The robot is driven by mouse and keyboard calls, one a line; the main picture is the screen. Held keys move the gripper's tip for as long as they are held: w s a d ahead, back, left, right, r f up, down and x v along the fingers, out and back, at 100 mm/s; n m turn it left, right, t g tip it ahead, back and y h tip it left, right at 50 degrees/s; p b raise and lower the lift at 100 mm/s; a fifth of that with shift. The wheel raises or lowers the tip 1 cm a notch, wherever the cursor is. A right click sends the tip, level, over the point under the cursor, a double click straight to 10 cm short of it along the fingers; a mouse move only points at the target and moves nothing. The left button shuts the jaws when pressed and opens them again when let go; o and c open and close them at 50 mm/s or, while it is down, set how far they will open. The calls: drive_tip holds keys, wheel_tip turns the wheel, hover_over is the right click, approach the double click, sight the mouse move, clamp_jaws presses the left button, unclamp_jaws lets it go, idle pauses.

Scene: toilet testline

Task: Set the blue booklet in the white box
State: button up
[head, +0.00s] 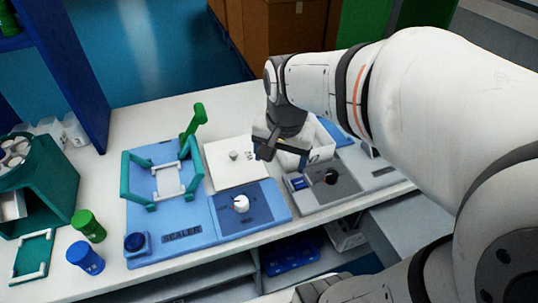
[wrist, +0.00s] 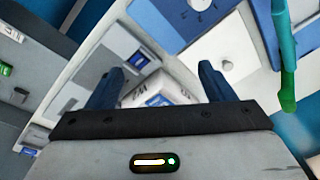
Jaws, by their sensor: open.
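My gripper (head: 284,158) is open above the table; its two blue fingers (wrist: 159,72) show apart in the wrist view. A white box (head: 322,150) stands just behind and to the right of the fingers in the head view, partly hidden by my arm. In the wrist view the box (wrist: 180,90) shows between and below the fingers, its lower part hidden by the gripper body. A small blue patch shows on or in it; I cannot tell which. A flat blue piece (head: 336,132) lies beyond the box, mostly covered; it may be the blue booklet.
A blue scaler base (head: 155,245) with a teal frame, a green post (head: 198,118) and a white plate (head: 223,178) fills the table's middle. A grey device (head: 345,192) is at right.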

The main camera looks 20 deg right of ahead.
drive_tip(key=shift+s+a+f+n, duration=0.3)
drive_tip(key=shift+s+n, duration=0.6)
drive_tip(key=shift+n, duration=0.25)
drive_tip(key=shift+s+a+f+n, duration=0.25)
drive_tip(key=shift+s+n, duration=0.7)
drive_tip(key=shift+n, duration=0.25)
drive_tip(key=shift+s+a+f+n, duration=0.3)
drive_tip(key=shift+s+n, duration=0.6)
drive_tip(key=shift+n, duration=0.25)
